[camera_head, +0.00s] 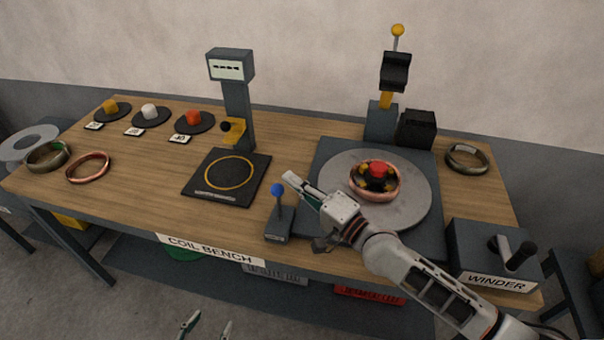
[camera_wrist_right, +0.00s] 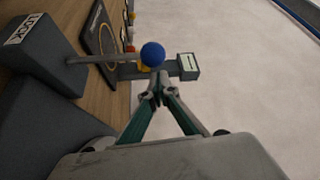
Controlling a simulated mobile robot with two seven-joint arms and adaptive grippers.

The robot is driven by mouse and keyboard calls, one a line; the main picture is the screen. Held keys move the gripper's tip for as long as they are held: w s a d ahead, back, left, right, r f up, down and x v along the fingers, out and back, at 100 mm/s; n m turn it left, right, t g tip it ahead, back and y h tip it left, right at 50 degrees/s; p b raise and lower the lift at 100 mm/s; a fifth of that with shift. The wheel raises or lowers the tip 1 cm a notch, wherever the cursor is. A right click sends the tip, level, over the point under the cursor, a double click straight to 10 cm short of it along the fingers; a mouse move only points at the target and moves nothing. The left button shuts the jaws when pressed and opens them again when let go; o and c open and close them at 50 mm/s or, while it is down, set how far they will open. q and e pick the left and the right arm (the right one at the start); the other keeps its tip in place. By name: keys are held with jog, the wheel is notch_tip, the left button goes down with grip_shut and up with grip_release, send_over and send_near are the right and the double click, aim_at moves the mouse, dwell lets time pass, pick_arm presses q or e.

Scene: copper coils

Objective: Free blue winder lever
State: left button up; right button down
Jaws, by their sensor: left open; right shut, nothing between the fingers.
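The blue-knobbed lever (camera_head: 277,190) rises from a small dark box (camera_head: 278,230) at the bench's front edge. In the right wrist view, the blue knob (camera_wrist_right: 152,54) tops a grey rod from a labelled box (camera_wrist_right: 45,50). My right gripper (camera_head: 291,179) is shut and empty, just right of the knob in the head view. In the right wrist view its fingertips (camera_wrist_right: 158,84) are just below the knob in the picture; I cannot tell if they touch. My left gripper (camera_head: 205,328) is open and empty at the bottom edge, in front of the bench; only its fingertips show.
A turntable (camera_head: 412,208) with a copper coil (camera_head: 376,195) stands right of the lever, under my right arm. The WINDER box with crank (camera_head: 496,255) is at front right. A post with a display (camera_head: 231,66) stands behind a black plate (camera_head: 205,185).

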jog(key=shift+s+a+f, duration=0.15)
jog(key=shift+s+a, duration=0.2)
jog(key=shift+s, duration=0.15)
pick_arm(q)
jog(key=shift+s+a+f, duration=0.1)
jog(key=shift+f, duration=0.05)
notch_tip(320, 180, down, 10)
jog(key=a+b, duration=0.1)
jog(key=b, duration=1)
jog(key=shift+f+y+b, duration=0.2)
jog(key=shift+y+b, duration=0.1)
pick_arm(e)
jog(key=s+a+f+n+y, duration=0.3)
jog(key=s+n+y, duration=0.2)
jog(key=s+n, duration=0.4)
jog(key=shift+s+n+g+y, duration=0.15)
jog(key=shift+n+g+y, duration=0.2)
jog(key=shift+n, duration=0.65)
jog(key=shift+f, duration=0.1)
